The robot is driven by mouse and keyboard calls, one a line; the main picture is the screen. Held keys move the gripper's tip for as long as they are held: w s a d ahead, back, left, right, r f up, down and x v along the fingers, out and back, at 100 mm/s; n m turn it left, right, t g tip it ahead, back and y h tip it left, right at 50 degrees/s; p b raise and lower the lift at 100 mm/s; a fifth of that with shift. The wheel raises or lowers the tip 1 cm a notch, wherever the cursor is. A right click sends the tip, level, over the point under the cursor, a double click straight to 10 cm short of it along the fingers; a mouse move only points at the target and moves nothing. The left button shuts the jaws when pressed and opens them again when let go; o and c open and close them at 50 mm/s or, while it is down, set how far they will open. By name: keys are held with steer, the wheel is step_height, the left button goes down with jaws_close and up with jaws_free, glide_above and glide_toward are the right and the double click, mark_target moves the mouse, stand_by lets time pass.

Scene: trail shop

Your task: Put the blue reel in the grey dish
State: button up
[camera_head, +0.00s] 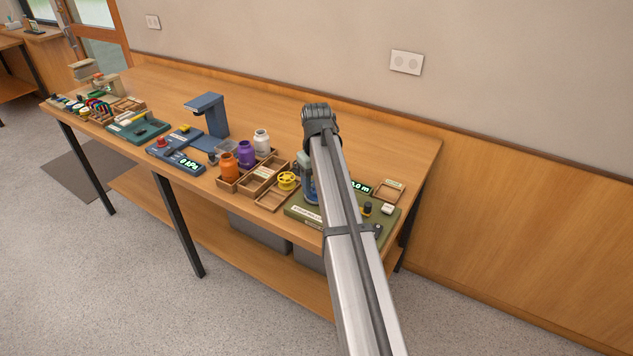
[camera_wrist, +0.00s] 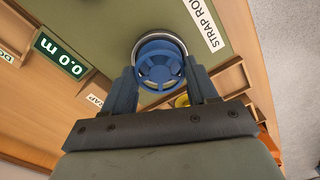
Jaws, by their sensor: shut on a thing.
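The blue reel (camera_wrist: 161,69) sits between the two fingers of my gripper (camera_wrist: 160,64) in the wrist view, its spoked face toward the camera. My gripper is shut on it. A thin grey rim (camera_wrist: 160,33), seemingly the grey dish, shows just past the reel's far edge, over the green board (camera_wrist: 108,18). The reel covers most of it, and I cannot tell whether the reel is inside it or above it. In the head view my gripper (camera_head: 308,188) is low over the green board (camera_head: 296,209), partly hidden by my arm; reel and dish are not clear there.
A yellow reel (camera_head: 287,181) lies in a wooden tray (camera_head: 270,201) left of the board. Orange (camera_head: 228,167), purple (camera_head: 246,153) and white (camera_head: 262,141) bottles stand further left. A display reading 0.0 m (camera_wrist: 62,57) and a small wooden tray (camera_head: 389,186) are on the other side.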

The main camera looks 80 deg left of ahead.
steer(key=o, duration=1.4)
steer(key=shift+c, duration=0.2)
steer(key=shift+r, duration=0.15)
steer(key=shift+r, duration=3.85)
